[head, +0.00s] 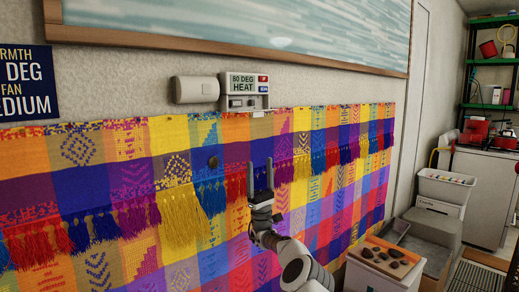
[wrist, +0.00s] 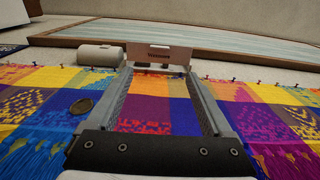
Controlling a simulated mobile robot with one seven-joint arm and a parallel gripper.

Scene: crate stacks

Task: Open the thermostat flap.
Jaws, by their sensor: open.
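The thermostat (head: 236,103) is a beige wall unit above the woven hanging. Its face reads "80 DEG HEAT" and has a red and a blue button at the right. A beige rounded box (head: 195,89) sits close against its left side. I cannot tell which part is the flap or whether it is open. My gripper (head: 260,166) is open and empty, its two fingers pointing up, below the thermostat and in front of the hanging. In the wrist view the thermostat (wrist: 160,52) shows beyond and between the fingertips, with the rounded box to its left. Nothing touches the fingers.
A colourful fringed hanging (head: 130,180) covers the wall below the thermostat. A wood-framed board (head: 240,40) is above, and a dark blue sign (head: 28,85) at left. Crates (head: 440,190) and a box with dark stones (head: 385,275) stand at right.

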